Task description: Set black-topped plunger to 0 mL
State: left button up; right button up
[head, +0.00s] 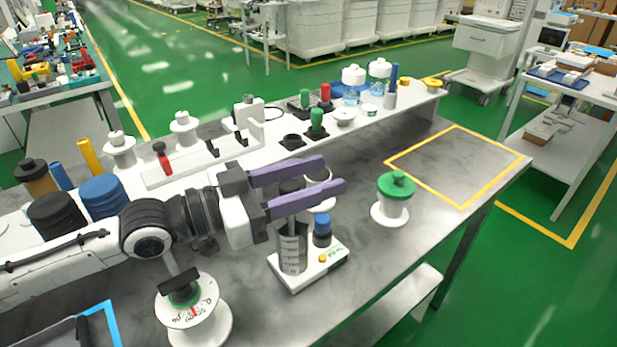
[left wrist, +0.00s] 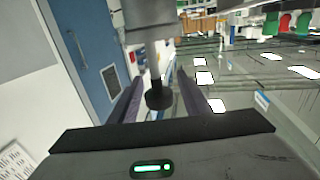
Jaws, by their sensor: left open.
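The syringe (head: 292,252), a clear barrel with dark graduation marks, stands upright on a white base (head: 305,268). Its black plunger top (head: 291,186) shows between the purple fingers of my left gripper (head: 333,172). In the left wrist view the round black top (left wrist: 159,97) hangs on a grey rod between the two fingers (left wrist: 158,103), with a gap on each side. The gripper is open. The fingers and hand hide part of the plunger, and I cannot read its level. My right gripper is not in view.
A blue-topped black knob (head: 322,230) stands on the same base, close beside the barrel. A green-topped white pot (head: 394,197) stands to the right, and a white dial stand (head: 190,306) at front left. The yellow-outlined area (head: 457,165) of the bench is clear.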

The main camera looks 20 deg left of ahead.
pick_arm(q)
jog(key=shift+s+a+f, duration=0.15)
jog(key=shift+s+a, duration=0.1)
jog(key=shift+a, duration=0.2)
jog(key=b+v, duration=0.2)
jog(key=v, duration=0.7)
jog(key=shift+s, duration=0.15)
